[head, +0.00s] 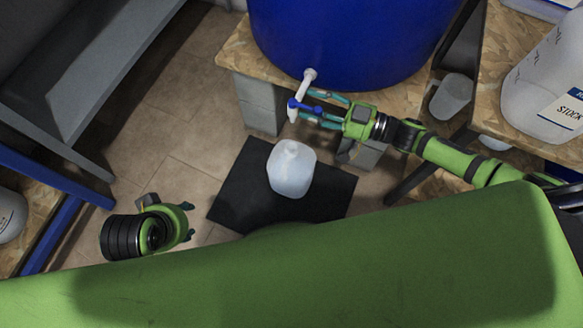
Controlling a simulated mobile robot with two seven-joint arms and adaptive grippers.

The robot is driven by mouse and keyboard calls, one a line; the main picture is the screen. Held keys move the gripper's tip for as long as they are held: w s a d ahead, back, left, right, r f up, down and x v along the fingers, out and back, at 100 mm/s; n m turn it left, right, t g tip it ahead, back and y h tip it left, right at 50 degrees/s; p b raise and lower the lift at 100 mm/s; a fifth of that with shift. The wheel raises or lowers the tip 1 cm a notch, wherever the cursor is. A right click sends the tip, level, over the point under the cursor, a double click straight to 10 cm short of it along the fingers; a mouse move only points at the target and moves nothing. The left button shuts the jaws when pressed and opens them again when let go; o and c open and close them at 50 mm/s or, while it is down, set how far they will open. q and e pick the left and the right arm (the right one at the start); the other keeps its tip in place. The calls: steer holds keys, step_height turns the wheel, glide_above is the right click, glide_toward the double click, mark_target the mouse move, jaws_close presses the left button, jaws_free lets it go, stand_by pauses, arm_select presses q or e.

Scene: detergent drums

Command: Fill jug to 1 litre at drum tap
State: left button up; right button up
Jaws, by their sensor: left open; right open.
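The blue drum (345,40) stands on a chipboard shelf, with a white tap (303,86) on its front and a blue handle on the tap. A translucent white jug (291,170) stands upright on a black mat (233,193) on the floor, below and in front of the tap. Its fill level cannot be told. My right gripper (312,106) is open, with its fingers beside the blue tap handle; whether they touch it cannot be told. My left gripper (190,221) is open and empty, low to the left of the mat.
A white container marked "STOCK" (547,95) stands on a chipboard surface at the right, with a clear beaker (451,97) near it. Grey block supports (258,105) hold the drum shelf. A grey bench (85,75) is at the left. Tiled floor between is clear.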

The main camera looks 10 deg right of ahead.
steer(key=o, duration=0.4)
steer(key=shift+p+v, duration=0.4)
steer(key=shift+v, duration=1.8)
steer(key=shift+w, duration=0.1)
steer(key=shift+d, duration=0.1)
